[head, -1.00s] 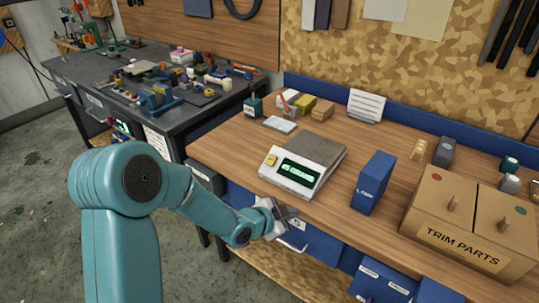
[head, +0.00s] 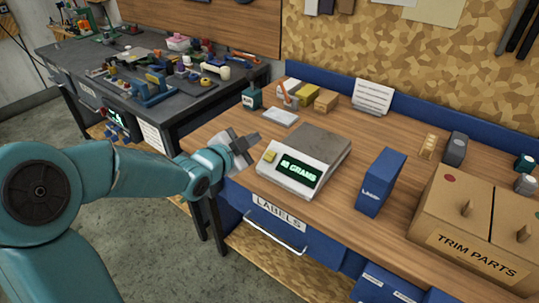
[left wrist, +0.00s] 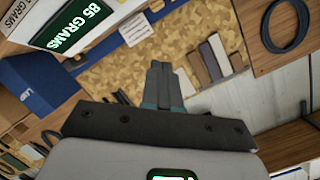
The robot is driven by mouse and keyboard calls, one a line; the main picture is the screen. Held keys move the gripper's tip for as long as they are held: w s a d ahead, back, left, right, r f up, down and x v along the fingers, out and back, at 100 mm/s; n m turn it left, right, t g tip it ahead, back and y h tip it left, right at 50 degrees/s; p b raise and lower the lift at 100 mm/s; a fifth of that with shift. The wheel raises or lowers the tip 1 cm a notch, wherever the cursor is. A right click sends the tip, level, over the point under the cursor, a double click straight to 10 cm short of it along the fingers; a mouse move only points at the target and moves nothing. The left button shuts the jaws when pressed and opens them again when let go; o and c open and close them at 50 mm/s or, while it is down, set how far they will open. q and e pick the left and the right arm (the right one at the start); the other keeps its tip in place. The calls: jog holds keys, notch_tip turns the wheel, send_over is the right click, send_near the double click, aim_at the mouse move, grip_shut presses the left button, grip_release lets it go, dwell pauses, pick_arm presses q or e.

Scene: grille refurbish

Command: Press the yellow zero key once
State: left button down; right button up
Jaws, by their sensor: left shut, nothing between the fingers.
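The yellow zero key (head: 269,156) sits at the left of the front face of a white scale (head: 318,161) with a grey top plate. The scale stands on the wooden bench, and its green display (head: 299,170) reads "85 GRAMS" in the left wrist view (left wrist: 77,27). My left gripper (head: 247,143) is shut and empty, just left of the key and apart from it, as far as I can tell. Its closed fingers also show in the left wrist view (left wrist: 160,82). The key cannot be made out there. My right gripper is not in view.
A blue box (head: 381,182) stands right of the scale, and a cardboard "TRIM PARTS" box (head: 470,253) beyond it. A white pad (head: 281,118) and small boxes lie behind. A "LABELS" drawer (head: 277,221) is under the bench edge.

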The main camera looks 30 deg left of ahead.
aim_at(270, 156)
pick_arm(q)
jog(key=shift+s, duration=0.2)
jog(key=shift+w+d+f+b, duration=0.1)
jog(key=shift+w+f+b, duration=0.75)
jog(key=shift+f, duration=0.4)
jog(key=shift+w+f+b, duration=0.8)
jog(key=shift+f+b, duration=0.1)
jog(key=shift+f, duration=0.3)
jog(key=shift+w+d+f+b, duration=0.1)
jog(key=shift+w+f+b, duration=0.75)
jog(key=shift+f, duration=0.4)
jog(key=shift+w+f+b, duration=0.2)
jog(key=shift+f+b, duration=0.15)
jog(key=shift+b, duration=0.4)
